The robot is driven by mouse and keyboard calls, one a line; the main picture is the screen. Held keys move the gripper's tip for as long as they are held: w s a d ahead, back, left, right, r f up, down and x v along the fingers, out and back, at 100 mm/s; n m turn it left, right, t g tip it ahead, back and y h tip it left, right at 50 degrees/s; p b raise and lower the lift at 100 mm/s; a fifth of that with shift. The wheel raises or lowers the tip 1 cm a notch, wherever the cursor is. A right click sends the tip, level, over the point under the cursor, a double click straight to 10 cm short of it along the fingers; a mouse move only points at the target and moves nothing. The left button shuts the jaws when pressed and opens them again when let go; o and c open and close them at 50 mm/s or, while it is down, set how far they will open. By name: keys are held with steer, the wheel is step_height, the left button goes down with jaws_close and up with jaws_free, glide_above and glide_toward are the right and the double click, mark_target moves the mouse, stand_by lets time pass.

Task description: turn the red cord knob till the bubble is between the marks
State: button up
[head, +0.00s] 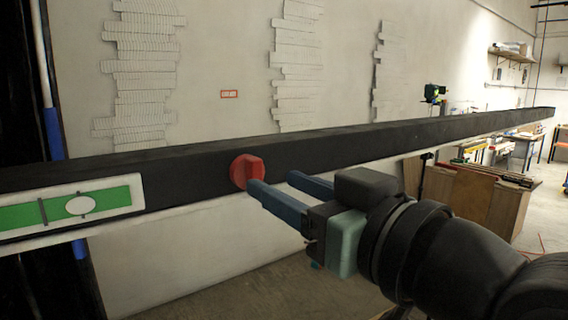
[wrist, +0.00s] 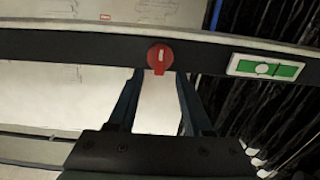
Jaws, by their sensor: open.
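The red cord knob (head: 246,170) is on the front of a long black beam (head: 330,152); it also shows in the wrist view (wrist: 160,56). It is round with a raised grip bar. My gripper (head: 271,181) is open, its two blue fingers pointing at the beam by the knob. In the wrist view the fingertips (wrist: 160,76) lie either side of the knob's lower end; I cannot tell whether they touch it. The green level window (head: 110,197) is at the beam's left end. Its white bubble (head: 80,206) lies over the right dark mark, not between the two marks.
The pale wall behind carries several ribbed reliefs (head: 297,70) and a small red-edged label (head: 230,94). Wooden cabinets (head: 490,205) stand on the floor at the right. The space below the beam, left of my gripper, looks clear.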

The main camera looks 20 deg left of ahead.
mark_target(258, 174)
steer(key=shift+p+x, duration=0.45)
steer(key=shift+x, duration=1.7)
steer(key=shift+c, duration=0.3)
jaws_close()
